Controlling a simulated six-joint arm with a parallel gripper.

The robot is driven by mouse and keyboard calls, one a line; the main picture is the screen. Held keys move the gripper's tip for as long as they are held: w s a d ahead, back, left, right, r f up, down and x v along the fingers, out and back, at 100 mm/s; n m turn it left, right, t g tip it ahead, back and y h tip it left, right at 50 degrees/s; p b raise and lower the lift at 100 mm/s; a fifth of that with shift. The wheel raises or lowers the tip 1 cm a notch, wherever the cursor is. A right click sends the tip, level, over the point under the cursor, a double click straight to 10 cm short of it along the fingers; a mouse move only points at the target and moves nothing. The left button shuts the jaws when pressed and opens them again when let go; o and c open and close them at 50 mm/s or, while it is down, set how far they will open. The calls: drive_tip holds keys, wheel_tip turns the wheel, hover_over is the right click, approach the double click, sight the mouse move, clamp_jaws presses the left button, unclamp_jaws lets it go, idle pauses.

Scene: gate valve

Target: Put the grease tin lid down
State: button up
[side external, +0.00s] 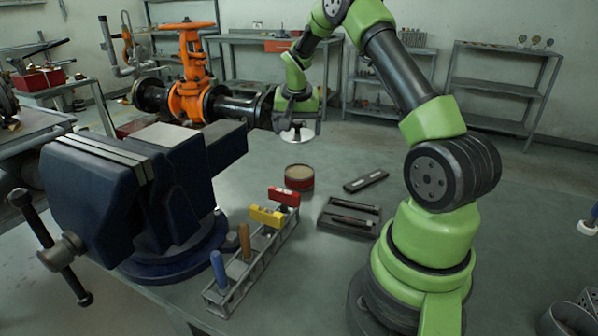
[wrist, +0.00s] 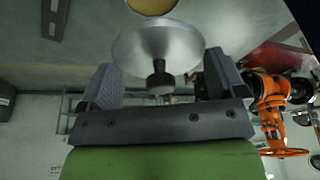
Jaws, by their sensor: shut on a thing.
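The grease tin lid is a round silvery disc (wrist: 158,42) with a dark knob, held at my gripper (wrist: 160,80) in the wrist view. The knob is between the two fingers; their exact contact with it is hard to make out. In the side view my gripper (side external: 296,122) points down, with the pale lid (side external: 297,135) under it, in the air above the bench. The open red grease tin (side external: 299,178), showing tan grease, stands on the bench below and nearer the camera. Part of the tin (wrist: 152,5) shows at the wrist view's top edge.
A rack (side external: 252,262) with coloured handles stands in front of the tin. A dark tray (side external: 349,217) and a flat dark case (side external: 366,181) lie to the right. A blue vise (side external: 150,180) fills the left; an orange gate valve (side external: 190,75) is behind.

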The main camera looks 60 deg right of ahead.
sight(300, 170)
drive_tip(key=shift+s+d, duration=0.1)
drive_tip(key=shift+d, duration=0.25)
wheel_tip(300, 170, down, 10)
drive_tip(key=shift+r, duration=0.15)
idle(0.5)
